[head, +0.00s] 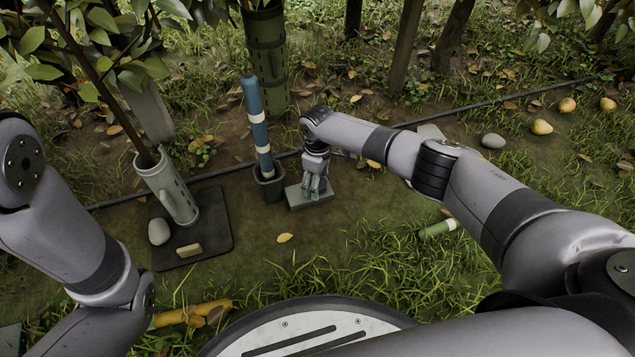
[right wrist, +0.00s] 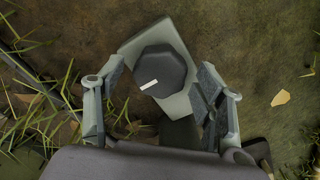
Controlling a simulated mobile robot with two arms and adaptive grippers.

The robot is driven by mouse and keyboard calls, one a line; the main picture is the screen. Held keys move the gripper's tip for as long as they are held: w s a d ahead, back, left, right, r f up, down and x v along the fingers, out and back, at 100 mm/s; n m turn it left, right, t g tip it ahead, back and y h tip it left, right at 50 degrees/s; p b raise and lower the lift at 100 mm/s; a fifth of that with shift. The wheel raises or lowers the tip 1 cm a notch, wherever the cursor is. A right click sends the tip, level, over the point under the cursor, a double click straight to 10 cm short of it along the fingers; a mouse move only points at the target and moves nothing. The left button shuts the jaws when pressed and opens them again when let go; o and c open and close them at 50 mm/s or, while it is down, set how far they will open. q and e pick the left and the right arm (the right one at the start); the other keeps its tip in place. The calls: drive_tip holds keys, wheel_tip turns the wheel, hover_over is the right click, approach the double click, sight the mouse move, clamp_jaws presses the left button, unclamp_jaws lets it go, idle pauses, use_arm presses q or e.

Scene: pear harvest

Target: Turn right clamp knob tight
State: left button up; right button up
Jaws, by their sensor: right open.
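The right clamp knob (right wrist: 165,68) is a dark, many-sided knob with a white mark, seen in the right wrist view. It sits on a pale grey-green clamp base (right wrist: 180,105), whose edge also shows in the head view (head: 296,199). My right gripper (right wrist: 160,78) is open, with one finger on each side of the knob. A gap shows between each finger and the knob. In the head view my right gripper (head: 318,186) points down over the base and hides the knob. My left arm shows at the left; its gripper is out of view.
A blue post with white bands (head: 254,112) stands in a dark socket left of the clamp base. A grey tube (head: 175,192) leans around a stem on a dark mat (head: 215,240), with a stone (head: 159,231) beside it. A dark hose (head: 110,202) runs behind.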

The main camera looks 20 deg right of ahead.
drive_tip(key=shift+c, duration=0.3)
drive_tip(key=c, duration=1.1)
